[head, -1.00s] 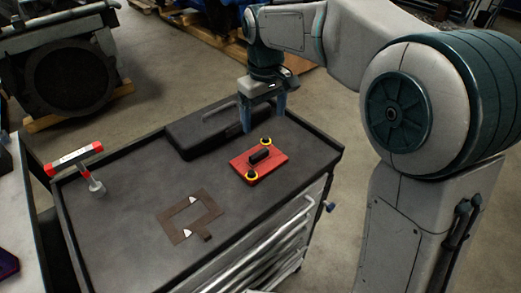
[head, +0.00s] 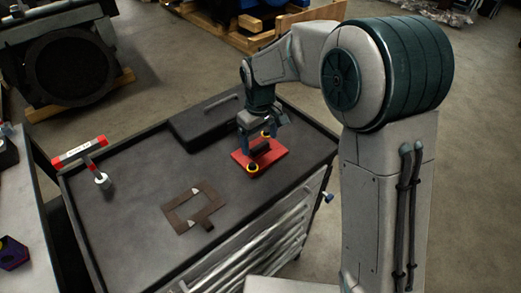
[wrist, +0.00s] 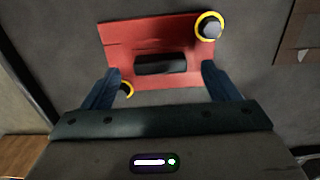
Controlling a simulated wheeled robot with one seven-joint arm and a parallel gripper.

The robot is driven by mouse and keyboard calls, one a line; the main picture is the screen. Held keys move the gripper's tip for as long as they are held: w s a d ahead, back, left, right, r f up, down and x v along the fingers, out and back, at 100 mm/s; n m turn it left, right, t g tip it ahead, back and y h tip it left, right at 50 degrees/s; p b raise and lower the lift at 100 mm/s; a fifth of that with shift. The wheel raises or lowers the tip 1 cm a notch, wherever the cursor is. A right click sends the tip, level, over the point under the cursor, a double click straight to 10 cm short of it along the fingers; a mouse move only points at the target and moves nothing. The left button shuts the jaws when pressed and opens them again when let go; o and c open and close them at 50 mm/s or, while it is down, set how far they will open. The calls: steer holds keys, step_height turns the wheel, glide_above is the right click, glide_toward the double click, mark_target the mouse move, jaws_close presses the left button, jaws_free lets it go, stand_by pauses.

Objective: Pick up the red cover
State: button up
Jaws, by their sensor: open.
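The red cover (head: 272,157) is a flat red plate lying on the dark top of the tool cart. It has a black handle (wrist: 160,64) in its middle and a yellow-ringed knob (wrist: 209,26) at each of two opposite corners. My gripper (head: 262,142) is over the cover, pointing down, with its fingers apart. In the wrist view my gripper (wrist: 160,85) has one blue finger on each side, and the handle shows between and beyond the tips. One knob is partly hidden behind the left finger. I cannot tell whether the fingers touch the cover.
A flat brown gasket (head: 174,214) lies on the cart top (head: 130,225) left of the cover. A black case (head: 186,137) stands behind it. A red-and-white tool (head: 80,153) stands at the left edge. The cart has raised rims.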

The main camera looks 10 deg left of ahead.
steer(key=shift+f, duration=1)
steer(key=c, duration=1.3)
